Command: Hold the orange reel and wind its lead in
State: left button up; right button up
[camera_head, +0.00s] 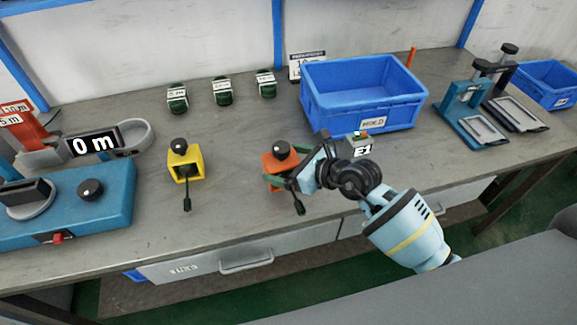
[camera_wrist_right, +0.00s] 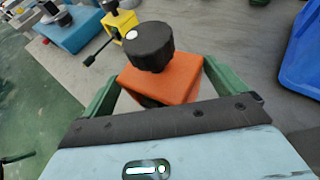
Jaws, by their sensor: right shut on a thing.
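The orange reel (camera_head: 274,165) stands on the bench in the middle of the head view, with a black knob on top. A short dark lead with a black end (camera_head: 299,207) hangs from its front. My right gripper (camera_head: 282,180) comes in from the right and is shut on the reel. In the right wrist view the orange reel (camera_wrist_right: 165,82) sits between the green fingers, its black knob (camera_wrist_right: 150,45) above them. The lead is hidden there. My left gripper is not in view.
A yellow reel (camera_head: 184,160) with its own lead stands to the left. A blue machine (camera_head: 90,215) with a "0 m" display stands at far left. A blue bin (camera_head: 360,95) and a small box marked E1 (camera_head: 360,146) are to the right. Several green coils stand behind.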

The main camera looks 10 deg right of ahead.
aim_at(282, 145)
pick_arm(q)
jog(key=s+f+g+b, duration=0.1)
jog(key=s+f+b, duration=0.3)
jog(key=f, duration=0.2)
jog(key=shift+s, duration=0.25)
pick_arm(e)
jog(key=w, duration=1.1)
jog(key=shift+w, duration=0.35)
dwell(0.5)
jog(key=shift+r, duration=0.1)
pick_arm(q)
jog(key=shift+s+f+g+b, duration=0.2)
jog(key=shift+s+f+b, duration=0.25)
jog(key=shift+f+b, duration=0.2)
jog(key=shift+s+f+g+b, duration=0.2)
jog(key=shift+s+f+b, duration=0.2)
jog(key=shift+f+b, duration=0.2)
pick_arm(e)
jog(key=shift+f, duration=2.3)
jog(key=shift+f, duration=0.2)
